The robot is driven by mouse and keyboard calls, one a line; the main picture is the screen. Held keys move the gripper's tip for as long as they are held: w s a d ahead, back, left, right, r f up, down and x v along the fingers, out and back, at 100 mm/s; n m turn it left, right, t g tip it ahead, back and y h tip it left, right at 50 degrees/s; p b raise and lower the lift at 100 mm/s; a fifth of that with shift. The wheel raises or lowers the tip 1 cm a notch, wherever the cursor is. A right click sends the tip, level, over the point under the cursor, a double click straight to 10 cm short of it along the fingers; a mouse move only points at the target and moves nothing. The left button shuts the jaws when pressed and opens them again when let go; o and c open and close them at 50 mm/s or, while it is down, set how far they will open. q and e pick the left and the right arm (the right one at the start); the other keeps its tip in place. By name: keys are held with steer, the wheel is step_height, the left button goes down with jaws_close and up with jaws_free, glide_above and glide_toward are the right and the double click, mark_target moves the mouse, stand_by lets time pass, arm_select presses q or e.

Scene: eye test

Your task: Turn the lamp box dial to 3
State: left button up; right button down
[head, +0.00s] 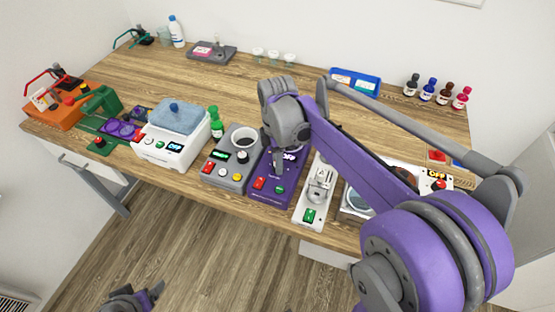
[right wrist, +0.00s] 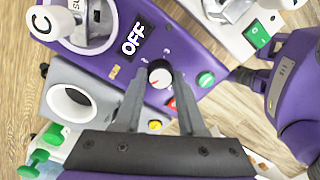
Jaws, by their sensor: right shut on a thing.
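A purple box (head: 262,192) stands near the table's front edge, with a display reading OFF and red and green buttons. I take it for the lamp box; it also shows in the right wrist view (right wrist: 195,52). Its dial (right wrist: 160,72) has a white top, a dark rim and a small red mark. My right gripper (right wrist: 161,75) is shut on the dial, one finger on each side. In the head view, my right gripper and arm hide the dial. My left gripper (head: 140,298) shows partly at the bottom edge, away from the table.
A grey box (head: 217,177) with a round opening stands close on the left, and a white device (head: 304,212) with a green switch close on the right. Small bottles (head: 427,92) and a blue tray (head: 355,83) stand at the back.

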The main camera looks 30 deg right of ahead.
steer(key=m, duration=0.6)
steer(key=shift+m, duration=0.4)
steer(key=m, duration=0.3)
steer(key=shift+d+m+b, duration=0.1)
steer(key=shift+m+b, duration=0.2)
steer(key=m, duration=0.3)
steer(key=shift+m, duration=0.3)
steer(key=m, duration=0.6)
steer(key=shift+t, duration=0.3)
steer(key=m, duration=0.7)
steer(key=shift+s, duration=0.1)
steer(key=shift+m, duration=0.3)
steer(key=shift+c, duration=2.4)
jaws_free()
